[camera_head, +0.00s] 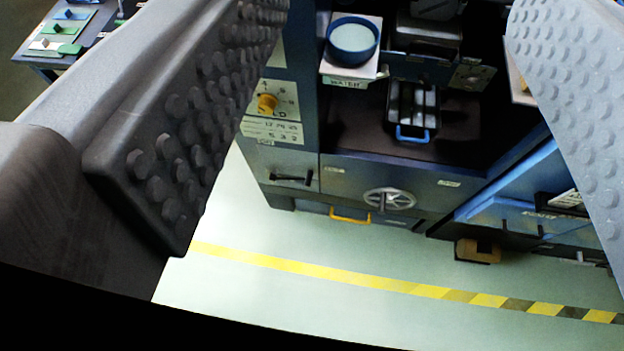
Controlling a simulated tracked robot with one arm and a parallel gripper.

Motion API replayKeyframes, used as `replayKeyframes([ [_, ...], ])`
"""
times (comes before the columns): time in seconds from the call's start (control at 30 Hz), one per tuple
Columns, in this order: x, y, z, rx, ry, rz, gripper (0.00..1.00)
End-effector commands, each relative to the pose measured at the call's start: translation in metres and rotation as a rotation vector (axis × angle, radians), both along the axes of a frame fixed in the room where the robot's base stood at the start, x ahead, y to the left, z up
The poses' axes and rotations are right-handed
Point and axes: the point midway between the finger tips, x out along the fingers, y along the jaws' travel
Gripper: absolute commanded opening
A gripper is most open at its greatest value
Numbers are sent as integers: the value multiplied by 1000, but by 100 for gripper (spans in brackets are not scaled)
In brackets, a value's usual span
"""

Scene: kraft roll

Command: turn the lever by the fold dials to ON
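The black lever (291,179) is on the front of the dark blue machine, left of centre. It lies roughly horizontal on a grey panel, and any ON or OFF marking is too small to read. Above it is a yellow fold dial (267,103) on a pale plate, with printed text and numbers below. The left part of the dial plate is hidden behind my left finger. My gripper (392,115) is open, with its two studded fingers wide apart at the left and right. Nothing is between them; the machine is beyond.
Right of the lever are a silver handwheel (390,199) and a yellow handle (350,216). A blue water bowl (352,41) and a blue-handled tray (412,112) sit above. Yellow tape (330,275) crosses the clear floor. A brown block (477,251) is at right.

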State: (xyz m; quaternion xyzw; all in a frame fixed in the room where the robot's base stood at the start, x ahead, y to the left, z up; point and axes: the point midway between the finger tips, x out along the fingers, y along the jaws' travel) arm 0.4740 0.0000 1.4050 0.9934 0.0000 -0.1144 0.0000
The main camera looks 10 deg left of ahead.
Motion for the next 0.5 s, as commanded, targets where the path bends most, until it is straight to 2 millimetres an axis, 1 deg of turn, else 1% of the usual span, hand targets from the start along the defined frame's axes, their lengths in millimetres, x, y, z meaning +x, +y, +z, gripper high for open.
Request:
replayKeyframes([
  [0.07, 2, 0, -1, 2, 0, 1, 42],
  [0.17, 18, 3, -13, 15, -2, 9, 42],
  [0.27, 52, 8, -40, 47, -2, 24, 42],
  [0.37, 94, 17, -76, 94, -13, 42, 42],
  [0.4, 111, 21, -92, 114, -19, 48, 42],
  [0.47, 134, 27, -117, 143, -25, 55, 42],
  [0.5, 149, 31, -136, 163, -26, 60, 42],
])
